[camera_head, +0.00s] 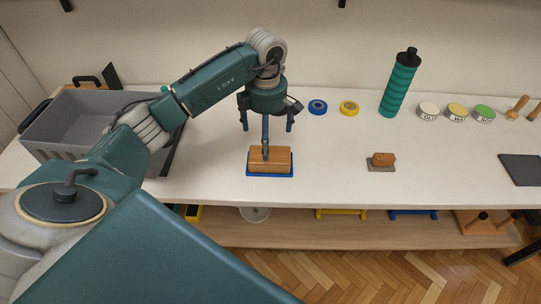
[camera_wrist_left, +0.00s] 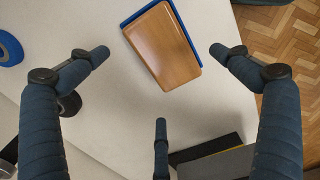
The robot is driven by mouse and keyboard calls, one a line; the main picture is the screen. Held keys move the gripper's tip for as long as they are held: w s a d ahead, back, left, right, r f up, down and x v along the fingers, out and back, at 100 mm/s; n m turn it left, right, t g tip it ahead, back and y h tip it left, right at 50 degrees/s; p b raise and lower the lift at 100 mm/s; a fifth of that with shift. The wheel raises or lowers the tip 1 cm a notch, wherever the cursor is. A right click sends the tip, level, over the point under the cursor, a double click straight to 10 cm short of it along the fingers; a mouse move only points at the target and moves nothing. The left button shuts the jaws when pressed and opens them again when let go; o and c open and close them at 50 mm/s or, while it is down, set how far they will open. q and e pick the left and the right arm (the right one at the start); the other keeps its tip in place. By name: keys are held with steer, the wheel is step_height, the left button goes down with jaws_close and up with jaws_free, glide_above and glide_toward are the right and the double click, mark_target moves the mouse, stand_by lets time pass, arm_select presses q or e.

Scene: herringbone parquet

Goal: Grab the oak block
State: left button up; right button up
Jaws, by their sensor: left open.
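The oak block (camera_head: 270,155), an orange-brown wooden block, lies on a blue mat (camera_head: 290,171) near the front edge of the white worktop. In the left wrist view the block (camera_wrist_left: 163,47) shows its smooth top, with the blue mat (camera_wrist_left: 185,22) along its edge. My left gripper (camera_head: 266,130) is over the block, its three fingers spread open and empty. One finger overlaps the block in the head view; contact cannot be told. In the wrist view the block lies toward the upper side between two fingers of the gripper (camera_wrist_left: 160,92). My right gripper is not seen.
A grey crate (camera_head: 70,120) stands at the left. Blue tape (camera_head: 317,107) and yellow tape (camera_head: 349,107) lie behind the block. A teal bottle (camera_head: 399,85), several small tins (camera_head: 457,112) and a small brown block (camera_head: 382,159) are to the right. The worktop between is clear.

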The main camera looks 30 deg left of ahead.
mark_target(270, 150)
arm_select(q)
steer(key=shift+d+f, duration=0.1)
steer(key=shift+f, duration=0.65)
steer(key=shift+w+d+f+p, duration=0.15)
steer(key=shift+w+f+p, duration=0.05)
steer(key=shift+f+p, duration=0.35)
step_height(270, 150, down, 4)
steer(key=shift+d+r+p, duration=0.1)
steer(key=shift+p, duration=0.45)
steer(key=shift+w, duration=0.1)
steer(key=shift+c, duration=1)
steer(key=c, duration=1.2)
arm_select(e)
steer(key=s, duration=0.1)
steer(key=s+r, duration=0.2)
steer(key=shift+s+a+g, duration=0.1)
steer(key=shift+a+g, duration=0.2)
